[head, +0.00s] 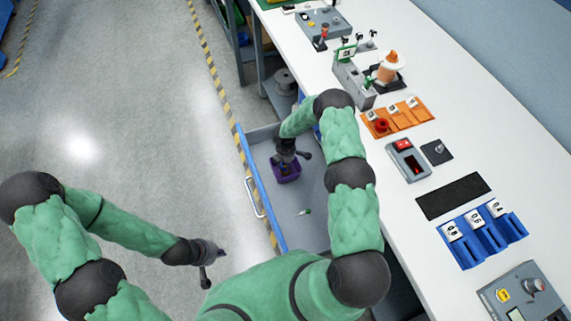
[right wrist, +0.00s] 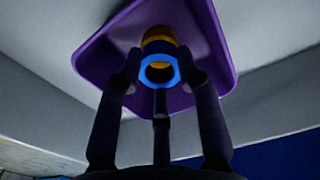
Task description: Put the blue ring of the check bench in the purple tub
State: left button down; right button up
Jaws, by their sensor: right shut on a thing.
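The purple tub (head: 294,178) stands in the open grey drawer, below my right gripper (head: 287,160). The tub also fills the middle of the right wrist view (right wrist: 105,60). There my right gripper (right wrist: 160,85) is shut on the blue ring (right wrist: 149,62), with the tub's inside behind it. The ring shows its round hole towards the camera; a yellow-orange part (right wrist: 158,34) shows just behind it, and I cannot tell whether the two touch. In the head view the ring is hidden by the gripper. My left gripper (head: 213,265) hangs empty over the floor, fingers apart.
The drawer (head: 315,232) has a blue front and also holds a small green-and-white item (head: 304,211). On the white bench (head: 480,110) stand an orange rack (head: 400,118), a blue rack (head: 485,240), and several devices. The floor at left is clear.

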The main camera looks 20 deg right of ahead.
jog(key=shift+f+b, duration=0.35)
jog(key=o, duration=1.2)
jog(key=shift+c, duration=0.2)
jog(key=shift+r+p, duration=0.45)
jog(key=shift+p, duration=0.1)
notch_tip(320, 180, up, 12)
jog(key=p, duration=0.3)
jog(key=shift+r, duration=0.2)
